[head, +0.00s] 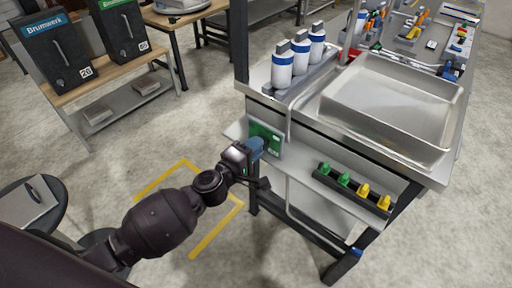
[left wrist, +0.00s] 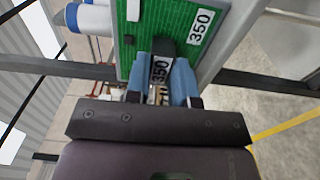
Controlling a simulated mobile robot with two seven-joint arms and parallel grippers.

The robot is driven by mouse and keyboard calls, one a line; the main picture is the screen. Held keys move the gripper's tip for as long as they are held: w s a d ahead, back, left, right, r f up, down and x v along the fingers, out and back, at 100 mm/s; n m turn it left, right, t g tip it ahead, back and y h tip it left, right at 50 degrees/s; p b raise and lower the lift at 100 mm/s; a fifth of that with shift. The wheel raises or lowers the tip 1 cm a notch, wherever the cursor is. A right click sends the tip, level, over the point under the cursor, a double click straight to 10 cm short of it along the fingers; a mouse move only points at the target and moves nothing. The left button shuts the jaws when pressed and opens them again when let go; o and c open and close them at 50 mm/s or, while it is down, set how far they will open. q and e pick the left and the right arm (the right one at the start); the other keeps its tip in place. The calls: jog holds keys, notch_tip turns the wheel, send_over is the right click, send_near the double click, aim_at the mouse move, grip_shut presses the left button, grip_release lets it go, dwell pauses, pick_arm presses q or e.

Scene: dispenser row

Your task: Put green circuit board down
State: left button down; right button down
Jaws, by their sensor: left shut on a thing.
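The green circuit board (head: 266,138) is at the near left end of the workbench, beside the lower shelf, and looks roughly upright. My left gripper (head: 254,148) reaches it from the left. In the left wrist view the green board (left wrist: 170,22) carries a white 350 label. My blue fingertips (left wrist: 162,78) are shut on a dark piece, also marked 350, at the board's edge. I cannot tell whether the board touches the shelf. My right gripper is not in view.
The workbench holds a large metal tray (head: 345,92) and several white bottles with blue bands (head: 282,66). Its lower shelf (head: 318,188) carries a black rack (head: 323,178) with green and yellow pieces. Black bins (head: 58,58) stand on a table at the left. Yellow tape (head: 215,234) marks the floor.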

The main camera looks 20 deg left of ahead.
pick_arm(q)
jog(key=c, duration=1)
grip_release()
jog(key=shift+r, duration=0.1)
jog(key=v, duration=1.2)
jog(key=shift+r, duration=0.1)
